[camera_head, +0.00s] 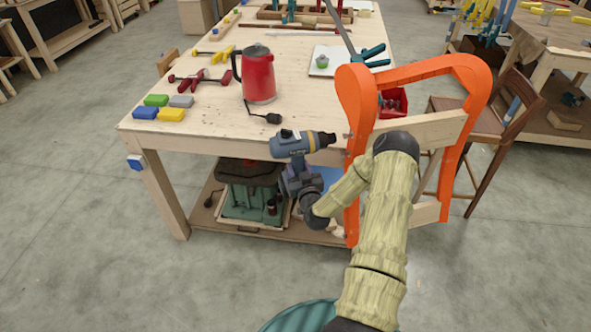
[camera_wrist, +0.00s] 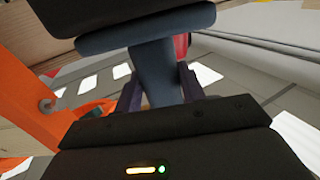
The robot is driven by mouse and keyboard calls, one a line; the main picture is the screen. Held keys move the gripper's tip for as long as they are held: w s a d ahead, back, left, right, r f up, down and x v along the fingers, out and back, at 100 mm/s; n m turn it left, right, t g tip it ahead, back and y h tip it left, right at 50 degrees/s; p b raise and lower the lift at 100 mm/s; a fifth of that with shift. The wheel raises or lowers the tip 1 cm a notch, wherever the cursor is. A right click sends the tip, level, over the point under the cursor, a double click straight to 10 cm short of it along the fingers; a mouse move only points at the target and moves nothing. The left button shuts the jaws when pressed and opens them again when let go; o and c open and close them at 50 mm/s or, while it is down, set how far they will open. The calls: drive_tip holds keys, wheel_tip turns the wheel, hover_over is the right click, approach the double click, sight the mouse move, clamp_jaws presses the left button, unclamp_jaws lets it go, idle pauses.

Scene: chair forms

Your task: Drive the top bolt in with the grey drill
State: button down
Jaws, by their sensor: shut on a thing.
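The grey drill (camera_head: 288,145) is held upright in my gripper (camera_head: 300,172), its nose pointing right at the left side of the orange chair form (camera_head: 356,100). In the wrist view the drill's handle (camera_wrist: 155,70) stands between the two fingers of my gripper (camera_wrist: 160,92), which are shut on it. A small bolt (camera_head: 347,136) shows on the form's left side, close to the drill's nose; I cannot tell whether they touch. A round bolt head (camera_wrist: 47,105) also shows on the orange form in the wrist view. My arm hides part of the form.
The workbench (camera_head: 210,130) stands behind the drill, with a red kettle (camera_head: 258,75), coloured blocks (camera_head: 171,114) and clamps on it. A wooden chair (camera_head: 510,125) stands to the right. The floor at left is clear.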

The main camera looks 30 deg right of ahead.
drive_tip(key=shift+s+d+r, duration=0.15)
drive_tip(key=shift+d+r, duration=0.15)
drive_tip(key=shift+d, duration=0.05)
idle(0.7)
drive_tip(key=shift+s+d+b, duration=0.2)
drive_tip(key=shift+d+b, duration=0.45)
drive_tip(key=shift+d, duration=0.45)
drive_tip(key=shift+s+d+b, duration=0.2)
drive_tip(key=shift+d+b, duration=0.4)
drive_tip(key=shift+d, duration=0.45)
idle(4.5)
drive_tip(key=shift+a, duration=0.1)
drive_tip(key=shift+w+a, duration=0.15)
drive_tip(key=shift+a, duration=0.5)
